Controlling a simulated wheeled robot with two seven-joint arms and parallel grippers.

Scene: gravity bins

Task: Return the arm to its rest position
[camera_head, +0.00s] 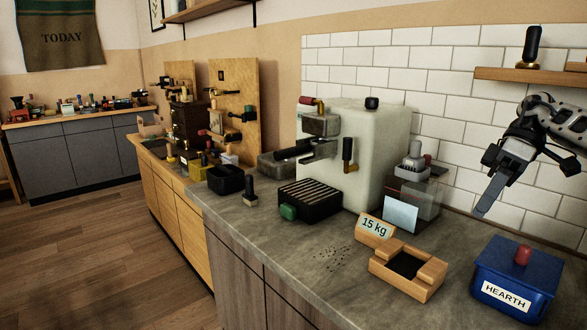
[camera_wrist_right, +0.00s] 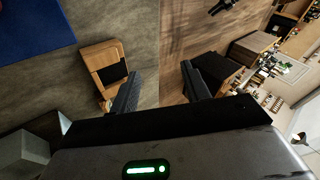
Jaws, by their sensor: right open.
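My right gripper (camera_head: 490,196) shows at the right of the head view, raised above the counter in front of the white tile wall. In the right wrist view its two fingers (camera_wrist_right: 162,88) stand apart with nothing between them. The blue box labelled HEARTH (camera_head: 515,278) sits on the counter below and in front of it, apart from the gripper. My left gripper is in neither view.
A wooden shelf (camera_head: 500,75) hangs near my right arm.

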